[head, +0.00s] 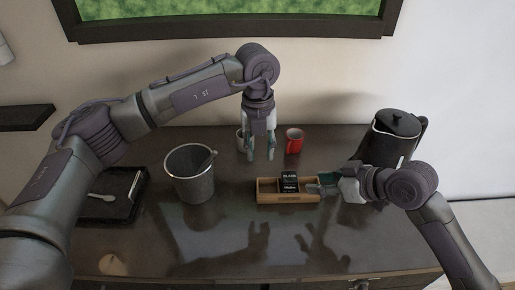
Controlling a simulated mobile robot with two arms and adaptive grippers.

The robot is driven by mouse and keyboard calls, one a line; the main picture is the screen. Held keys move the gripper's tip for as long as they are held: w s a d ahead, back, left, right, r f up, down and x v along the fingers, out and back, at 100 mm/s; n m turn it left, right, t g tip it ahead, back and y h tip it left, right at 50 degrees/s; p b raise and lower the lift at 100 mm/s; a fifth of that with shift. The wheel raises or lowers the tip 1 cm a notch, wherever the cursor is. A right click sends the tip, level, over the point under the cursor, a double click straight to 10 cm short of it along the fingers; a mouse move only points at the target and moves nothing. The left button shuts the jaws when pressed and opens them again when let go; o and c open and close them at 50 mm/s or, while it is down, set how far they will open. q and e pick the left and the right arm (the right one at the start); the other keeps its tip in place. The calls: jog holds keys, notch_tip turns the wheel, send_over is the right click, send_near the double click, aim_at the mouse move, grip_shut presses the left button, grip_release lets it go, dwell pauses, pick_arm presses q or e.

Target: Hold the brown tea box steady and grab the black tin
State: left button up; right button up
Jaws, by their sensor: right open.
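The brown tea box (268,199) is a low wooden tray with compartments on the dark counter, right of centre. The black tin (290,176) stands upright in it, with pale lettering. My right gripper (318,184) is open at the box's right end, close to the tin. Whether its fingers touch the box or tin cannot be told. My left gripper (260,156) points down with its fingers apart and nothing between them. It hangs above and behind the box.
A red mug (294,141) and a pale cup (241,141) stand behind the box, the cup partly hidden by my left gripper. A metal bucket (190,178) and a black tray (112,208) are at left. A black kettle (388,140) stands back right. The front counter is clear.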

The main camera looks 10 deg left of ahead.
pick_arm(q)
send_near(268, 189)
jog(key=shift+y, duration=0.3)
jog(key=f, duration=0.2)
jog(key=s+a+f, duration=0.1)
jog(key=f, duration=0.1)
jog(key=s+a+f, duration=0.1)
jog(key=f, duration=0.1)
jog(key=shift+s+f, duration=0.2)
jog(key=shift+f, duration=0.2)
grip_shut()
